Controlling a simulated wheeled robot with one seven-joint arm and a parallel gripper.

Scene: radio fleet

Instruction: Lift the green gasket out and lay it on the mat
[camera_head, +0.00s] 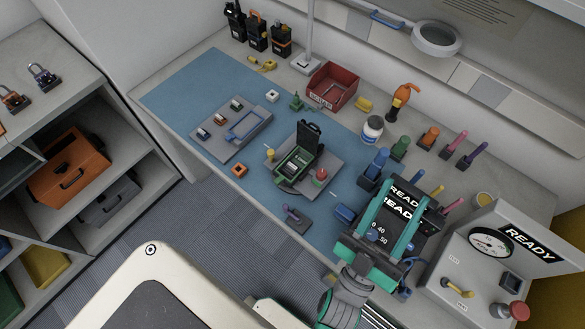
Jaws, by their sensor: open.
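An open green case (293,166) with its dark lid raised stands on a grey plate (322,180) on the bench. Green shows along the case's rim and inside, but I cannot make out the green gasket as a separate piece. The blue mat (190,88) covers much of the bench top and lies under the plate. My teal and black gripper (405,200) is at the lower right of the case, well apart from it. It is open, and I see nothing held in it. Its fingertips are hard to make out.
A grey tray (232,142) with small parts lies left of the case. A red bin (333,86), a white jar (372,129) and several coloured handles stand behind. A gauge panel (495,265) is at the right. The mat's upper left is clear.

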